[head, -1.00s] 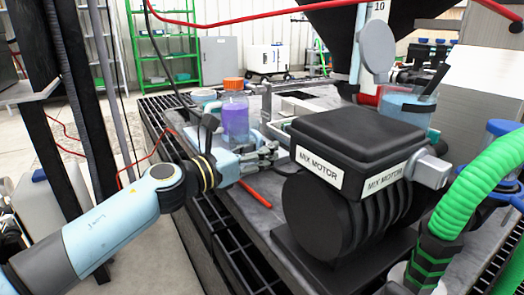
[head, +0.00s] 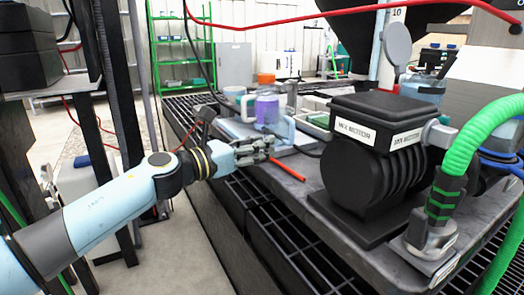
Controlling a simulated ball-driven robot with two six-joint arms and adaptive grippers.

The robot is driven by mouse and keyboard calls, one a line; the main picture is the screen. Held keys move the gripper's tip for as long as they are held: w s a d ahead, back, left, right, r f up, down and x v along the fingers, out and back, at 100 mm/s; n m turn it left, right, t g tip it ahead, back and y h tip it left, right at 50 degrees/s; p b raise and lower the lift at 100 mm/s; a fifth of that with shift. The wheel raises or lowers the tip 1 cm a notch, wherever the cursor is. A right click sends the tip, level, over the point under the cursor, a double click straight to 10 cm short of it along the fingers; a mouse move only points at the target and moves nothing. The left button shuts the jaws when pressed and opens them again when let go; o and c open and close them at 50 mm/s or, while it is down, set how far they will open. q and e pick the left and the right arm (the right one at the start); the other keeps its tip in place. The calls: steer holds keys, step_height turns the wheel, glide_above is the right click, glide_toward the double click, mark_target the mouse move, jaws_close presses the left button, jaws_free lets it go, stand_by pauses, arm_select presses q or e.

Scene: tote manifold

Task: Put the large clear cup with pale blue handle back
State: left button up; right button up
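A clear container with purple-blue contents (head: 268,109) stands on the left part of the dark bench, with pale blue parts at its sides. An orange cap (head: 266,79) shows just above it. I cannot tell whether the pale blue handle-like piece (head: 247,108) at its left belongs to it. Another clear vessel with bluish contents (head: 421,91) stands behind the motor. My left gripper (head: 268,146) is at the bench's left edge, in front of and below the purple container. Its fingers are small and overlap the clutter, so their opening is unclear. My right gripper is out of view.
A black mix motor (head: 375,160) fills the middle of the bench. A red stick (head: 288,170) lies in front of my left gripper. A green hose (head: 470,145) arches at the right. Black grating (head: 265,235) borders the bench; the floor at left is partly clear.

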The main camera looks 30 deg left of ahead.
arm_select(q)
steer(key=s+a+f+n+g+y, duration=0.2)
steer(key=s+a+f+n+y, duration=0.25)
steer(key=s+f+n, duration=0.55)
steer(key=s+a+f+n+g+y, duration=0.35)
steer(key=s+f+n+y, duration=0.25)
steer(key=f+n, duration=0.7)
steer(key=s+d+f+n+g+h, duration=0.1)
steer(key=s+d+f+n+g, duration=0.1)
steer(key=s, duration=0.7)
steer(key=s+d+f+n+g, duration=0.3)
steer(key=s+f+n+g, duration=0.2)
steer(key=s+f+n, duration=0.2)
steer(key=s+d+f+n+g+h, duration=0.1)
steer(key=s+d+f+n+g, duration=0.2)
steer(key=s, duration=1)
steer(key=f+n, duration=0.2)
steer(key=n, duration=0.3)
steer(key=shift+s+g+h, duration=0.15)
steer(key=shift+g+h, duration=0.2)
